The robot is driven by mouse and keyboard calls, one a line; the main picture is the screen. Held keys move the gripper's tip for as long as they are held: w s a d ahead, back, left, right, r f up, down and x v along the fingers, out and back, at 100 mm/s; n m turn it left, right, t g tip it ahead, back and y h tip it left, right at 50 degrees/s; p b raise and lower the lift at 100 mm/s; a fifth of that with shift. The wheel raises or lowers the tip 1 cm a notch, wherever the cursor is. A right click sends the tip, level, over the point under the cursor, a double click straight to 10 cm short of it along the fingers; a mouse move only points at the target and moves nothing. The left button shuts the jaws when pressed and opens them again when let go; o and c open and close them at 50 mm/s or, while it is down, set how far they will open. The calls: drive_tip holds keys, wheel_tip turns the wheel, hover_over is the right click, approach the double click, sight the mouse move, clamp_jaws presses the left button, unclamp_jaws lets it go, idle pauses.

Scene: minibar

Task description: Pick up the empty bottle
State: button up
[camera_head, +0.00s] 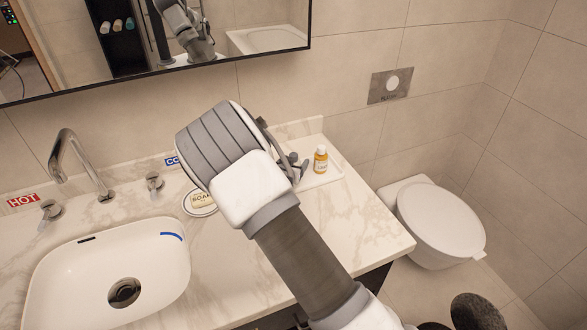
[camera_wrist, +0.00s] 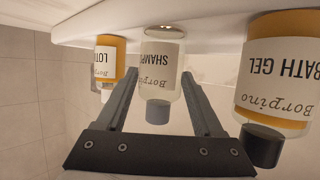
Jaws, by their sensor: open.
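The empty bottle (camera_wrist: 160,58) is clear with a grey cap and a label reading "SHAMPOO". It shows in the middle of the wrist view, which looks upside down. My gripper (camera_wrist: 157,75) is open, with one finger on each side of this bottle. Whether the fingers touch it I cannot tell. An orange lotion bottle (camera_wrist: 107,62) stands left of my fingers. A larger-looking orange bath gel bottle (camera_wrist: 272,75) stands to the right. In the head view my arm mostly hides my gripper and the clear bottle.
An orange bottle (camera_head: 321,163) stands on a white tray (camera_head: 334,173) at the counter's back right. A soap dish (camera_head: 200,209) lies left of my arm. The sink (camera_head: 110,275) and faucet (camera_head: 78,165) are further left. A toilet (camera_head: 440,222) stands right of the counter (camera_head: 350,232).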

drive_tip(key=shift+x, duration=0.8)
drive_tip(key=shift+r, duration=0.1)
clamp_jaws()
